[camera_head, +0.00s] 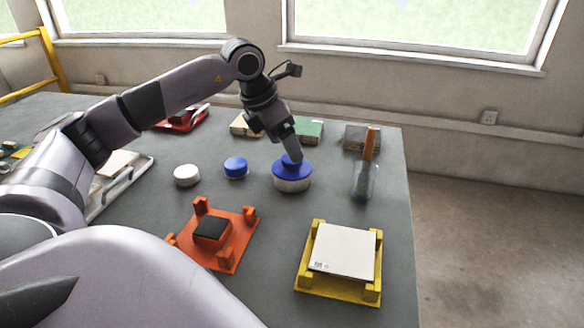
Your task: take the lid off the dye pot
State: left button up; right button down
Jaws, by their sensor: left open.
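The dye pot, a round white pot (292,185) with a blue lid (303,171) on it, stands on the table right of its middle. My left gripper (291,157) is directly above the lid, pointing down, with its fingertips at the top of the lid. It is open. The fingers hide the middle of the lid, and I cannot tell whether they touch it. My right gripper is not in view.
A small blue-lidded pot (235,167) and a white one (187,176) stand to the left. A jar with an orange handle (366,170) stands close on the right. In front are an orange fixture (240,240) and a yellow fixture (340,290) with a white tile (343,250). Blocks lie behind.

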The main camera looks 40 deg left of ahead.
pick_arm(q)
jog(key=x, duration=0.4)
jog(key=shift+w+a+f, duration=0.2)
jog(key=shift+w, duration=0.05)
jog(key=c, duration=1.1)
jog(key=shift+r, duration=0.2)
